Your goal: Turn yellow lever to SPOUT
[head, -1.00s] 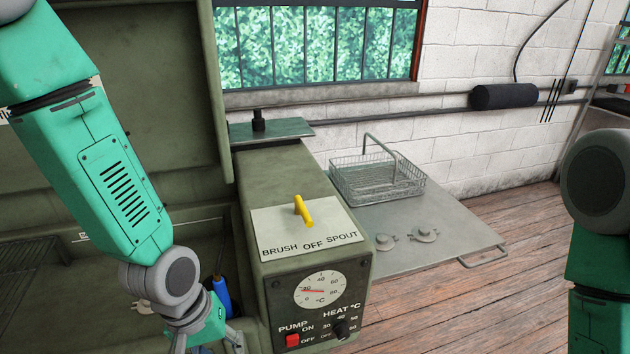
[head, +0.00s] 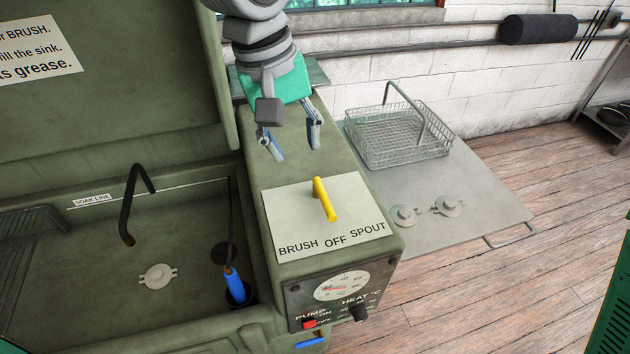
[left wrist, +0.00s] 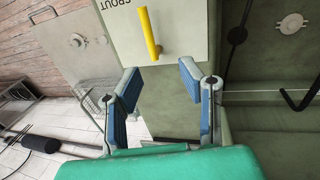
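The yellow lever (head: 325,199) stands on a white label plate (head: 285,222) on top of the green control box. The plate reads BRUSH, OFF, SPOUT from left to right, and the lever's near end points toward OFF. My left gripper (head: 292,152) is open and empty above the box, behind the lever and apart from it. In the left wrist view the lever (left wrist: 149,35) lies ahead of the open fingers (left wrist: 157,90), near the word SPOUT. My right gripper is not in view.
The sink (head: 75,258) at left holds a black spout (head: 128,205), a blue-handled brush (head: 233,285) and a metal part (head: 158,276). A wire basket (head: 400,133) and two metal parts rest on the side shelf (head: 475,190). A raised lid stands behind the sink.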

